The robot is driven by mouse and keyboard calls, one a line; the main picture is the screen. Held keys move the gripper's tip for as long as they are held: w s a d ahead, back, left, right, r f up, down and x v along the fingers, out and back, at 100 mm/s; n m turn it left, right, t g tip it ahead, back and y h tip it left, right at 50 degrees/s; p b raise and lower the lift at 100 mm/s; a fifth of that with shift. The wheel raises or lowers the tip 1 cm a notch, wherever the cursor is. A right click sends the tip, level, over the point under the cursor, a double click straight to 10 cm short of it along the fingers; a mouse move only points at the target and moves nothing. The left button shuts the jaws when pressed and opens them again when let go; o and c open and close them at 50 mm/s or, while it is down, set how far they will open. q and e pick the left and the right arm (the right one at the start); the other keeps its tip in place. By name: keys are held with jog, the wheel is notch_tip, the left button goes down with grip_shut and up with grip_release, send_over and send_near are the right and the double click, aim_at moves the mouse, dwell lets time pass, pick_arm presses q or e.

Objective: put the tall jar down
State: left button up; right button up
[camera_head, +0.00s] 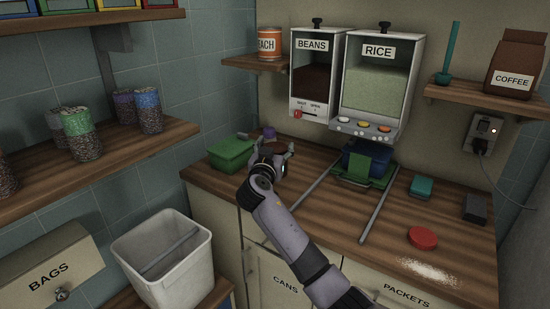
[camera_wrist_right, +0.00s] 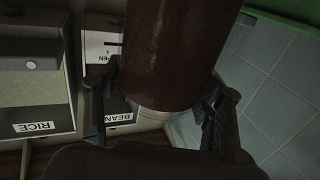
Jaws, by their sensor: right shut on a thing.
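The tall jar (camera_wrist_right: 172,50) is a dark red-brown cylinder with a pale end in the right wrist view. My right gripper (camera_wrist_right: 160,95) is shut on it, with one finger on each side. In the head view my right gripper (camera_head: 271,158) is over the back left of the wooden counter (camera_head: 325,215), to the right of a green container. Only a small dark red-brown part of the jar (camera_head: 277,146) shows there; the rest is hidden by the gripper. Whether the jar touches the counter cannot be told. My left gripper is not in view.
The green container (camera_head: 230,154) stands close left. A small purple thing (camera_head: 270,132) is behind the gripper. Beans (camera_head: 312,75) and rice (camera_head: 376,88) dispensers hang behind. A blue container (camera_head: 366,158), a teal block (camera_head: 421,186) and a red disc (camera_head: 423,238) are on the right.

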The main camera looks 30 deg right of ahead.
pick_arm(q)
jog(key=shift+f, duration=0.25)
pick_arm(e)
notch_tip(320, 180, up, 14)
dwell(0.7)
jog(key=shift+a+f, duration=0.1)
jog(key=shift+f, duration=0.05)
jog(key=s+a+f+n+t+y+p, duration=0.1)
jog(key=s+a+f+n+t+y, duration=0.15)
jog(key=a+f, duration=0.45)
jog(key=s+a+f+n+t+y, duration=0.1)
jog(key=s+a+f+n+y, duration=0.1)
jog(key=s+a+f+y, duration=0.45)
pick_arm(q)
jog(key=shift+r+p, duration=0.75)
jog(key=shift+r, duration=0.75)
pick_arm(e)
jog(key=s+a+f+n+y, duration=0.1)
jog(key=s+a+f, duration=0.2)
jog(key=s, duration=0.4)
jog(key=s+a+f+n+t+y, duration=0.1)
jog(key=s+a+f, duration=0.3)
jog(key=s, duration=0.4)
jog(key=s+a+f+n+y, duration=0.1)
jog(key=s+a+f+n, duration=0.1)
jog(key=s, duration=0.6)
jog(key=shift+a+f+t+y, duration=0.35)
jog(key=shift+a+f+y, duration=0.05)
jog(key=shift+a+f, duration=0.35)
